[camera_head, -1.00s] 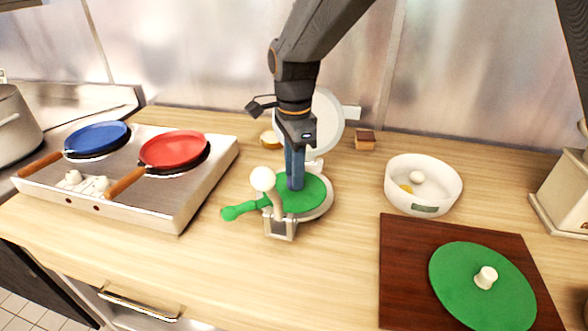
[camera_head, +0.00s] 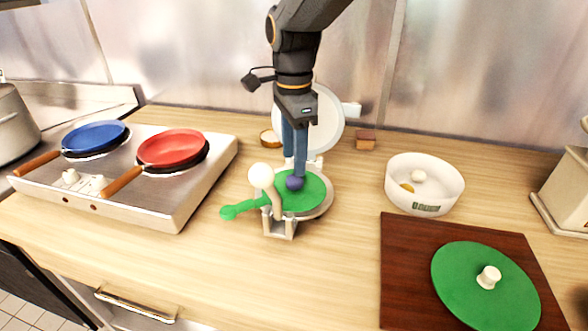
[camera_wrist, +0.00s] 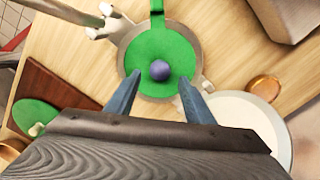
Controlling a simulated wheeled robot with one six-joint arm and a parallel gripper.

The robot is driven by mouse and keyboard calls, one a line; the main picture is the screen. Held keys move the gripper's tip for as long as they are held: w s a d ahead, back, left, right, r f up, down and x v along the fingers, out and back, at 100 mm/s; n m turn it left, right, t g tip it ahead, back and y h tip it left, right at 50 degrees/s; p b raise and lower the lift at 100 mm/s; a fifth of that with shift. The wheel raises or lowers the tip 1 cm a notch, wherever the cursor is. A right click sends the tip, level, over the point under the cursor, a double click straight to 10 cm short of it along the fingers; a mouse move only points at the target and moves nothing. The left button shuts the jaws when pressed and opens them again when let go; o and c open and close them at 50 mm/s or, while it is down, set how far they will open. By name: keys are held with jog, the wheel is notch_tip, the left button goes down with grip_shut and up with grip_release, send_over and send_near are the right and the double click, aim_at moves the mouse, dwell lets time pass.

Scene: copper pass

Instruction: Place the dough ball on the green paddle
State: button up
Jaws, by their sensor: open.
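The dough ball, a small dark blue-purple ball (camera_head: 294,183), rests on the round green paddle (camera_head: 312,191). The paddle lies on the lower plate of a metal press, its green handle pointing left. In the wrist view the ball (camera_wrist: 160,70) sits on the paddle's disc (camera_wrist: 150,48), with bare green around it. My gripper (camera_head: 296,168) points down just above the ball. Its blue fingers are open; in the wrist view they stand apart on either side of the ball. No contact with the ball is visible in the wrist view.
The press has an upright white round lid (camera_head: 326,122) behind and a white-knobbed lever (camera_head: 262,176) in front. A white bowl (camera_head: 443,170) stands right, near a brown board (camera_head: 400,262) with a green knobbed disc (camera_head: 470,300). A two-pan stove (camera_head: 180,200) is left.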

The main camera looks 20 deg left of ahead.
notch_tip(320, 180, up, 8)
jog(key=b, duration=0.1)
jog(key=shift+f, duration=0.15)
dwell(0.4)
